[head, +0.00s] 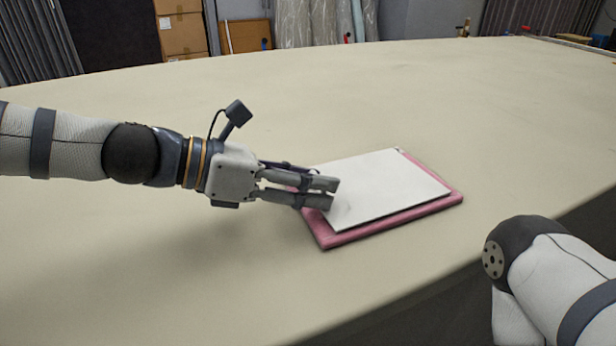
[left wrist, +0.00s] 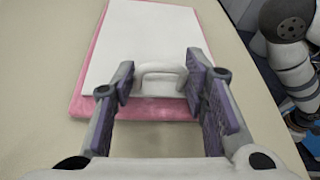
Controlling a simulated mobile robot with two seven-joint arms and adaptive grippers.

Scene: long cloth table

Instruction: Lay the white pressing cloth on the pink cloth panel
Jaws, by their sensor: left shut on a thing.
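The white pressing cloth (head: 388,184) lies flat over most of the pink cloth panel (head: 350,238) in the head view. Pink shows along its near and right edges. My left gripper (head: 334,193) is at the left edge of the white cloth. In the left wrist view, its fingers (left wrist: 161,87) are shut on a raised loop at the near edge of the white cloth (left wrist: 147,42). The pink panel (left wrist: 150,111) shows below that edge and along the left side. My right gripper is out of view.
The long beige table (head: 200,270) is bare around the panel, with wide free room behind and to the left. Its front edge runs close to the panel at the lower right. My right arm is at the lower right, beyond that edge.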

